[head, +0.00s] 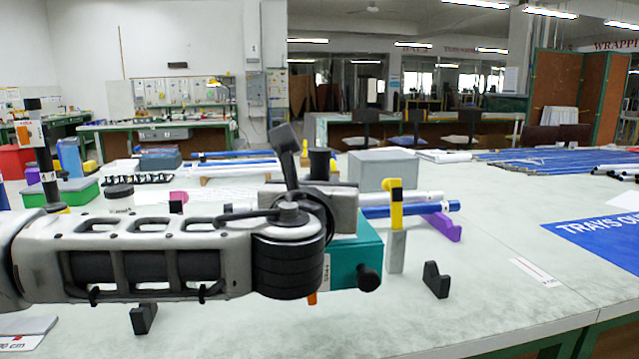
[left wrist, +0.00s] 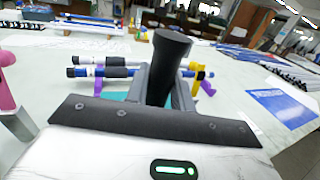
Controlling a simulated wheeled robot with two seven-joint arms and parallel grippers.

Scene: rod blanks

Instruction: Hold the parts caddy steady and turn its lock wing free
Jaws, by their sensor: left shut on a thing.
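The parts caddy (head: 356,252) is a teal box behind the end of my left arm in the head view. A black round knob (head: 369,279) sticks out of its near face; I cannot tell whether this is the lock wing. A black post (head: 320,162) rises above the caddy. In the left wrist view the black post (left wrist: 168,62) stands close in front of the gripper, leaning in the picture, with a bit of teal below. My right gripper is not in view.
A yellow-topped grey post (head: 396,250) stands just right of the caddy, and a small black bracket (head: 436,280) lies further right. Blue and white rods (head: 410,209) lie behind on a purple support (head: 442,226). A grey box (head: 383,170) stands behind.

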